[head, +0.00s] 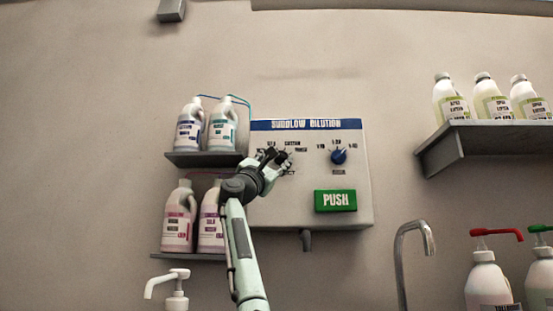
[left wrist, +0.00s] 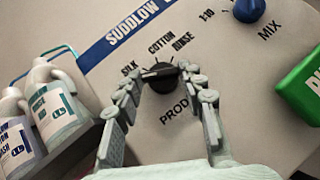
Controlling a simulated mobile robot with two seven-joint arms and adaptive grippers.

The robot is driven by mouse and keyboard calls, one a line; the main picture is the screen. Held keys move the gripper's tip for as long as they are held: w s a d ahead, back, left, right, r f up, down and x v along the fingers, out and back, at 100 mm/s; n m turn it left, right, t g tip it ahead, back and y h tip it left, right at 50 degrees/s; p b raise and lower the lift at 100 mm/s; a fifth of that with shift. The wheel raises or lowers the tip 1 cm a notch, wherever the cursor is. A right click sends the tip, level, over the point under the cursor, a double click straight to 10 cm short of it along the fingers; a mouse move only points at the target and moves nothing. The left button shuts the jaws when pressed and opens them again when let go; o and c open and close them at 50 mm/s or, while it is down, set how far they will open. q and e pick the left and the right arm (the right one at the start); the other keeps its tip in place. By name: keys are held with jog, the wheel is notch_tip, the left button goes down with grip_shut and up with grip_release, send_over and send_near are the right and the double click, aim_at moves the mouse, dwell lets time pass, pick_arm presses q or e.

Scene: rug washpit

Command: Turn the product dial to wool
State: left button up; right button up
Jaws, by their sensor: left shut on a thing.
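The product dial (left wrist: 160,84) is a black knob with a raised bar, on the pale panel of the dilution unit (head: 345,180). SILK, COTTON and RINSE are printed around it, and part of PRODUCT below. I cannot read WOOL; the left finger covers part of the panel there. The bar lies nearly level in the left wrist view; I cannot tell which end is its pointer. My left gripper (head: 275,163) is at the dial, its fingers on either side, shut on the bar. In the head view the gripper hides most of the dial. My right gripper is not in view.
A blue mix dial (head: 338,156) and a green PUSH button (head: 335,201) are on the panel's right. Bottles stand on shelves (head: 205,160) close to the left of the unit. A tap (head: 412,235) stands below right, and a right shelf (head: 480,142) holds more bottles.

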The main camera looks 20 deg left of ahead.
pick_arm(q)
jog(key=shift+f, duration=0.1)
dwell(0.3)
jog(key=o, duration=1.2)
jog(key=shift+c, duration=0.2)
jog(key=v, duration=1.2)
